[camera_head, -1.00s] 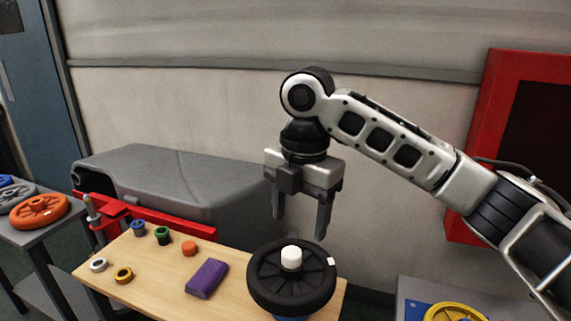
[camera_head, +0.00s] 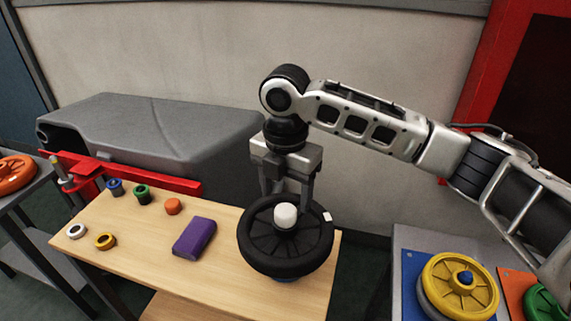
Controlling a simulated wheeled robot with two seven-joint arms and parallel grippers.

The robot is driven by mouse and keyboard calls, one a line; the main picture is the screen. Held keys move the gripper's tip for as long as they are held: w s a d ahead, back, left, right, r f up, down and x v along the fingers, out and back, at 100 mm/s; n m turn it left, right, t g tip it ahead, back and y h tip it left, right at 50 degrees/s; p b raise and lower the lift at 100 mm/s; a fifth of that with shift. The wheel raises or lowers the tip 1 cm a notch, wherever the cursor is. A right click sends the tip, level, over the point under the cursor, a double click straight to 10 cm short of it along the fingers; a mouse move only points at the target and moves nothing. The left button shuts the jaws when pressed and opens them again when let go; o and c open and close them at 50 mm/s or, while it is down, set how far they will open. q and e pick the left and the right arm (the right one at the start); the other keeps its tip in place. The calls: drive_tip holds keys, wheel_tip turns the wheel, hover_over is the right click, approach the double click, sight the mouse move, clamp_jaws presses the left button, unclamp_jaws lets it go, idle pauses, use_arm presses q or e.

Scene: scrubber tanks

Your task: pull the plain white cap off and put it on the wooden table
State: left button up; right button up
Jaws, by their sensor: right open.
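The plain white cap (camera_head: 285,216) sits upright at the centre of a black spoked wheel (camera_head: 262,262), which stands at the right end of the wooden table (camera_head: 215,275). My right gripper (camera_head: 287,197) points down with its two fingers spread, just above and seemingly a little behind the cap. The fingers appear left and right of the cap and hold nothing. Whether the fingertips reach cap height is hard to tell. My left gripper is not in view.
A purple block (camera_head: 194,237), an orange cap (camera_head: 173,206) and several coloured rings, including a white ring (camera_head: 76,231), lie on the table's left part. A grey casing (camera_head: 150,135) stands behind. A yellow wheel (camera_head: 459,287) sits on the right bench.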

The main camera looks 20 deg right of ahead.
sight(286, 210)
drive_tip(key=shift+f, duration=1.9)
drive_tip(key=c, duration=1)
drive_tip(key=shift+o, duration=1.3)
drive_tip(key=c, duration=0.4)
drive_tip(key=shift+r+p, duration=0.45)
drive_tip(key=shift+p, duration=0.2)
drive_tip(key=shift+r+p, duration=0.3)
drive_tip(key=shift+p, duration=0.05)
